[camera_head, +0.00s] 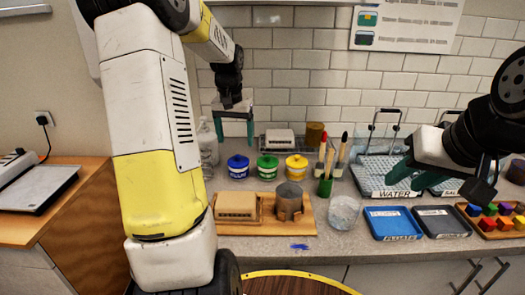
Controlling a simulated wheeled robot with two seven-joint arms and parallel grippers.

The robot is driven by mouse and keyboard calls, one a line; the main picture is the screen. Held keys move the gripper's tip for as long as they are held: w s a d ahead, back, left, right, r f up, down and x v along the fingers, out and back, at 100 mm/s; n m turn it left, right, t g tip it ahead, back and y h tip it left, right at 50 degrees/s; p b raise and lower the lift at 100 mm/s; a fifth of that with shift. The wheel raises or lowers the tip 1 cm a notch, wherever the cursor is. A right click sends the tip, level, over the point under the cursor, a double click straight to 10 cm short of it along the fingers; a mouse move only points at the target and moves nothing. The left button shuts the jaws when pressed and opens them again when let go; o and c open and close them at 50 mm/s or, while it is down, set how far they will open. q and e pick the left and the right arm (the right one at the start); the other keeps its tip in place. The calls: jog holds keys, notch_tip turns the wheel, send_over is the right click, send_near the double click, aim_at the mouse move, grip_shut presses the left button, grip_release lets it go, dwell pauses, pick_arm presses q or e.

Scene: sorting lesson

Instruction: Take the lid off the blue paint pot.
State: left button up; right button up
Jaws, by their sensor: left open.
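The blue paint pot (238,171) stands upright on the grey counter, left of the green and yellow pots. Its blue lid (237,159) with a small knob sits on top. My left gripper (234,143) points down above the blue pot. Its two teal fingers are apart, with nothing between them, and their tips are a little above the lid. My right gripper (412,179) is at the right, over the wire racks, far from the pot. Its teal fingers look apart and empty.
The green pot (267,167) and yellow pot (296,167) stand close beside the blue one. A brush holder (324,186), a glass (343,212) and a blue tray (391,224) are to the right.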

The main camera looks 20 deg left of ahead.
aim_at(238, 156)
pick_arm(q)
jog(key=f, duration=0.5)
jog(key=w+f, duration=0.1)
jog(key=f, duration=0.1)
jog(key=shift+f, duration=0.3)
jog(key=c, duration=1.1)
